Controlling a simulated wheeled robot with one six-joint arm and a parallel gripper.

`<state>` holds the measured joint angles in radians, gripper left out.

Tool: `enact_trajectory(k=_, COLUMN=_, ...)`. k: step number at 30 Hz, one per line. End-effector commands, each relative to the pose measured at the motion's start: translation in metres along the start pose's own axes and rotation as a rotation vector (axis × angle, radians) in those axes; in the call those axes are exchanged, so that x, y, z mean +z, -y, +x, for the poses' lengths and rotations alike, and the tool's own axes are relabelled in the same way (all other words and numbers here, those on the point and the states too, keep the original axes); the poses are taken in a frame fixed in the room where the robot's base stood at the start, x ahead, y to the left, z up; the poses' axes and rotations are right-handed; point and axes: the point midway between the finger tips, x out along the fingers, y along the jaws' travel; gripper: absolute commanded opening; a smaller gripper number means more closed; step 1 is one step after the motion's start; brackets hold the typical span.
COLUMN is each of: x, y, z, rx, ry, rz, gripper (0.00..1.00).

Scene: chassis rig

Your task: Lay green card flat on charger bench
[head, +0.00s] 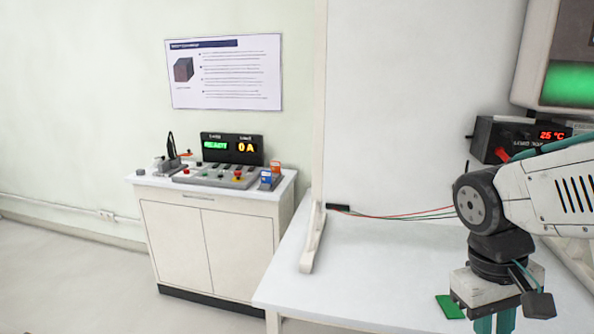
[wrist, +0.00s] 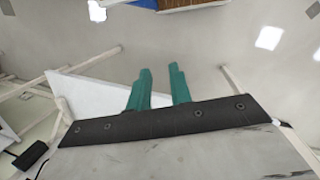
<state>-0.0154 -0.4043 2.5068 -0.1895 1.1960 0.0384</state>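A small green card (head: 449,307) appears to lie flat on the white bench top (head: 375,270) in the head view, its right side hidden behind my gripper's mount. My gripper (head: 494,326) points down just right of the card, its fingertips cut off by the bottom edge. In the wrist view my two teal fingers (wrist: 159,72) stand apart with nothing between them. No green card can be made out in the wrist view. No label marks which surface is the charger bench.
A cabinet (head: 215,240) with a control panel (head: 222,176) reading READY and 0 A stands at the left. A white upright (head: 318,130) with a foot stands on the bench's left side. Red and green wires (head: 400,215) cross the bench's back. A 25 °C unit (head: 515,138) hangs at right.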

Motion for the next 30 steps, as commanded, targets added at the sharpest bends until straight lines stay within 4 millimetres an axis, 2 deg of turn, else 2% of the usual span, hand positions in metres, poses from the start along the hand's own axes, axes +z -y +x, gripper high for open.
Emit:
enact_trajectory(k=3, x=0.025, y=0.018, z=-0.019, rx=-0.106, ry=-0.091, rz=0.025, gripper=0.21)
enact_trajectory(k=9, x=0.047, y=0.029, z=-0.039, rx=-0.174, ry=-0.217, rz=0.064, gripper=0.21)
enact_trajectory(k=15, x=0.052, y=0.026, z=-0.047, rx=-0.170, ry=-0.267, rz=0.072, gripper=0.21)
enact_trajectory(k=30, x=0.051, y=0.026, z=-0.047, rx=-0.168, ry=-0.266, rz=0.072, gripper=0.21)
